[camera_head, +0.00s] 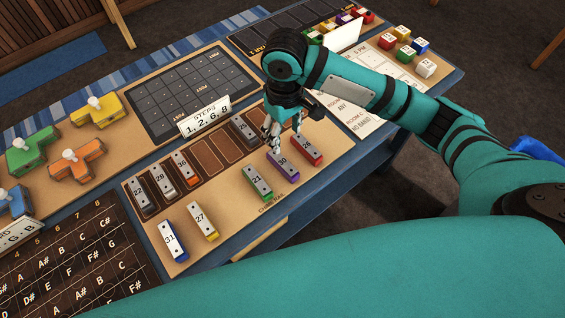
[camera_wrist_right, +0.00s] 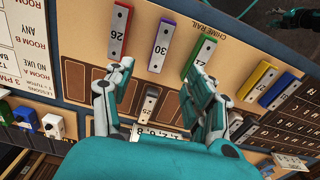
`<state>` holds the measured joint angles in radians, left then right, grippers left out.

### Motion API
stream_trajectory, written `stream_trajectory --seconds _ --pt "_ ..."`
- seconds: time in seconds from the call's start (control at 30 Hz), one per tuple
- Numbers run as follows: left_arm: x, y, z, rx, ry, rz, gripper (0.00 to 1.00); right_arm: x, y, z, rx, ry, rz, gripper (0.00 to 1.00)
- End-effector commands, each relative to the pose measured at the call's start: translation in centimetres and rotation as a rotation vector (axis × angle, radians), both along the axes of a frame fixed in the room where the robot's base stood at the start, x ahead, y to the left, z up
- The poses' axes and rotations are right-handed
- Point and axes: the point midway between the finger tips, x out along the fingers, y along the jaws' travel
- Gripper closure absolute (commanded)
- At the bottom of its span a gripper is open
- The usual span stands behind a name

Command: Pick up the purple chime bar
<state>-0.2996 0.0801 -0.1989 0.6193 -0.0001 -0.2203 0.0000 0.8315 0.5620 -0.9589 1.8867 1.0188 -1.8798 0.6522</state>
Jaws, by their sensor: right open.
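The purple chime bar (camera_head: 283,165), marked 30, lies on the tan board between the green bar (camera_head: 257,183) marked 21 and the red bar (camera_head: 307,151) marked 26. My right gripper (camera_head: 284,136) is open and empty, just above and behind the purple bar. In the right wrist view the purple bar (camera_wrist_right: 161,46) lies beyond the open fingers (camera_wrist_right: 160,82), roughly centred between them and apart from both. My left gripper is not in the head view; a dark and teal shape at the wrist view's top right may be part of it, too small to tell.
The brown chime rail (camera_head: 217,146) holds several grey or orange bars, with empty slots in its middle. A blue bar (camera_head: 173,240) and a yellow bar (camera_head: 203,220) lie at the front left. A sign (camera_head: 204,116) stands behind the rail. Coloured cubes (camera_head: 404,34) sit at the back right.

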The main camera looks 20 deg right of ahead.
Motion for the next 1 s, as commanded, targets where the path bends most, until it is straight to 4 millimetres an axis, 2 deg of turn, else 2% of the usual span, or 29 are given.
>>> stream_trajectory --seconds 0.1,0.3,0.4,0.57,0.83,1.0 --pt "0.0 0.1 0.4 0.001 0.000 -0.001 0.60 -0.1 -0.1 -2.7 -0.002 0.005 -0.002 0.44" --pt "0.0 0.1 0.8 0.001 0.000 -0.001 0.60 0.0 0.0 -6.5 0.000 0.001 0.000 0.44" --pt "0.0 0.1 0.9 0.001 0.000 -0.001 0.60 0.0 0.0 -7.8 0.000 0.000 0.001 0.44" --pt "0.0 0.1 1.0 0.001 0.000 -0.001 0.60 0.0 0.1 -8.6 0.002 -0.001 0.002 0.44" --pt "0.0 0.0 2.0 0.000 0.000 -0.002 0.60 0.2 0.3 -12.4 0.000 -0.001 0.001 0.44" --pt "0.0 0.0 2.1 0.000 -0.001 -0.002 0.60 0.2 0.3 -13.6 0.002 -0.004 0.003 0.44"
